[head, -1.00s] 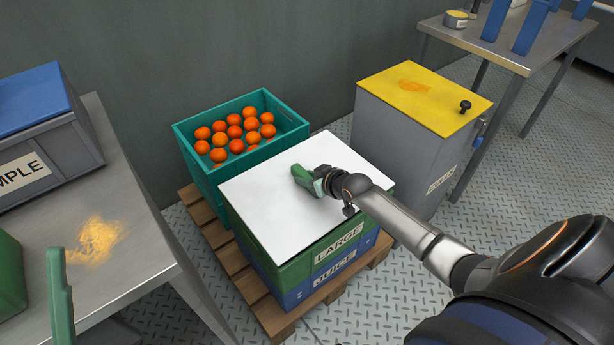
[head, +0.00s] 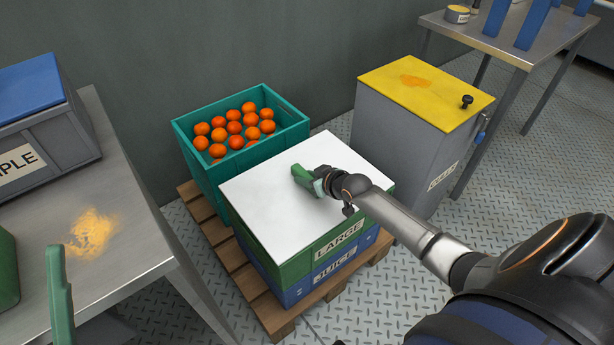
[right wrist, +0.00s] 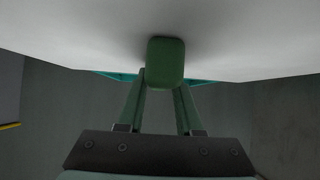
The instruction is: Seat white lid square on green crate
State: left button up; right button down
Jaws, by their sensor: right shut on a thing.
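The white lid (head: 265,185) lies over the top of the green crate (head: 296,266), marked LARGE. Its edges look close to the crate's rim, but I cannot tell whether it is fully seated. My right gripper (head: 306,180) is over the middle of the lid. In the right wrist view its green fingers are shut on a green handle (right wrist: 165,62) against the white lid (right wrist: 75,30). The fingers hide most of the handle in the head view. A green finger of my left gripper (head: 60,300) shows at the lower left, away from the lid; its opening cannot be judged.
The green crate stands on a blue JUICE crate (head: 330,272) on a wooden pallet (head: 245,285). Behind is a teal crate (head: 190,160) of oranges. A grey bin with a yellow lid (head: 400,90) stands right. A metal table (head: 130,220) is left.

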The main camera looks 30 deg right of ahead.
pick_arm(q)
jog(key=shift+f, duration=0.1)
pick_arm(e)
jog(key=shift+f, duration=0.1)
jog(key=shift+c, duration=2.4)
grip_release()
jog(key=p+v, duration=0.3)
jog(key=v, duration=0.2)
jog(key=shift+s+r, duration=0.25)
jog(key=shift+r, duration=0.05)
pick_arm(q)
jog(key=w+n+y, duration=0.1)
jog(key=w+f+n+y, duration=0.1)
jog(key=y, duration=0.1)
jog(key=w+a+f+n+y+p, duration=0.1)
jog(key=w+y, duration=0.1)
jog(key=shift+f+n, duration=0.15)
jog(key=shift+n, duration=0.15)
pick_arm(e)
jog(key=shift+v, duration=0.85)
pick_arm(q)
jog(key=shift+s, duration=0.15)
pick_arm(e)
jog(key=shift+s, duration=0.15)
